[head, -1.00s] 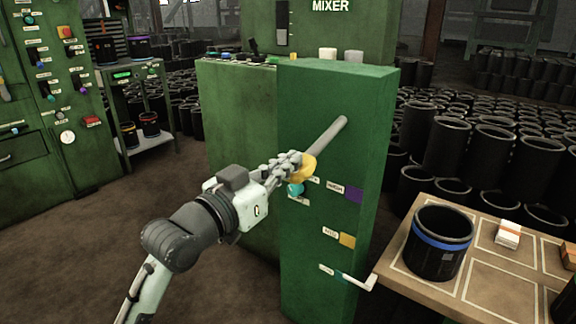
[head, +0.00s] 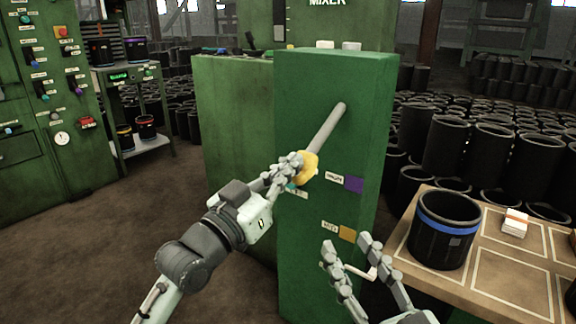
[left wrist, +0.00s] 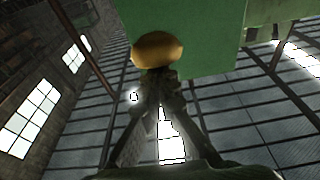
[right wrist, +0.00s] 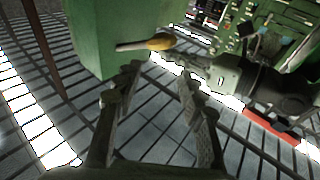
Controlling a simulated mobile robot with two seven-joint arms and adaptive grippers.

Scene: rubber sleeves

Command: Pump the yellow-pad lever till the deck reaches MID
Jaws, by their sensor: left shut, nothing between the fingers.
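The grey lever (head: 328,127) slopes down and left from the green cabinet (head: 305,240) to its yellow pad (head: 311,168). My left gripper (head: 293,170) is shut and empty, its fingertips at the pad; in the left wrist view the pad (left wrist: 157,50) sits just beyond the fingertips. Whether they touch is unclear. My right gripper (head: 348,246) is open and empty, low in front of the cabinet. On the cabinet are a purple HIGH mark (head: 354,184) and an amber MID mark (head: 347,233). A bent white rod (head: 362,273) is below MID, partly behind my right fingers. The lowest mark is hidden.
A wooden tabletop (head: 510,285) with pale outlines stands at the right, bearing a black sleeve with a blue band (head: 444,232) and a small white-and-orange box (head: 514,223). Many black sleeves fill the back right. Open floor lies left of the cabinet.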

